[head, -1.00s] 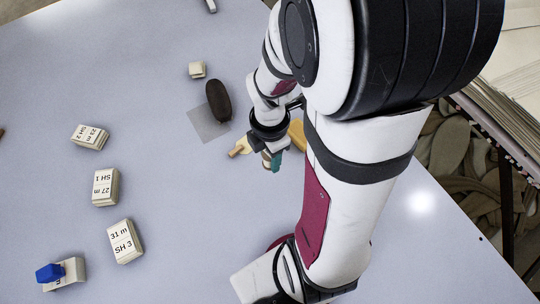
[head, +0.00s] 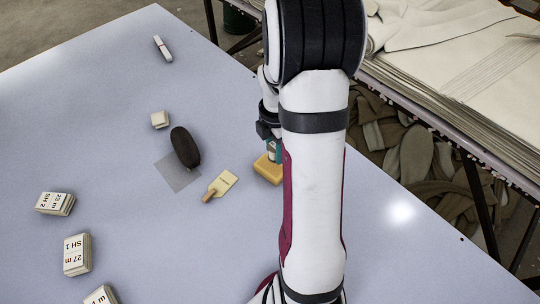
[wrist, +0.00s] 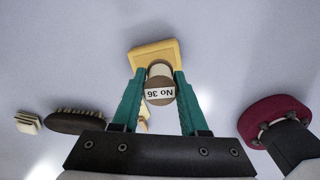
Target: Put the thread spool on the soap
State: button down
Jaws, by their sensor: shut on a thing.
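The thread spool (wrist: 160,84) has a label reading "No 36" on its end and sits between the teal fingers of my gripper (wrist: 160,92), which is shut on it. The soap (wrist: 150,54) is a yellow block just beyond the spool in the wrist view, and the spool overlaps its near edge there. In the head view the soap (head: 266,169) lies on the table beside my arm, with my gripper (head: 273,150) over it. My arm hides part of the soap, and the spool is hard to make out there. I cannot tell whether the spool touches the soap.
A wooden-handled tool (head: 222,184) lies left of the soap. A dark brush (head: 185,147) lies by a grey square (head: 177,173), with a small cream block (head: 159,119) behind. Labelled stacks (head: 76,255) stand at the left. The front middle of the table is clear.

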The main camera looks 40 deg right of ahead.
aim_at(271, 166)
jog(key=shift+w+a+f, duration=0.1)
jog(key=shift+w+f, duration=0.1)
jog(key=shift+f, duration=0.95)
jog(key=shift+w+a+f, duration=0.1)
jog(key=shift+w+f, duration=0.1)
jog(key=shift+f, duration=0.9)
jog(key=shift+f, duration=0.1)
jog(key=shift+c, duration=2.2)
grip_release()
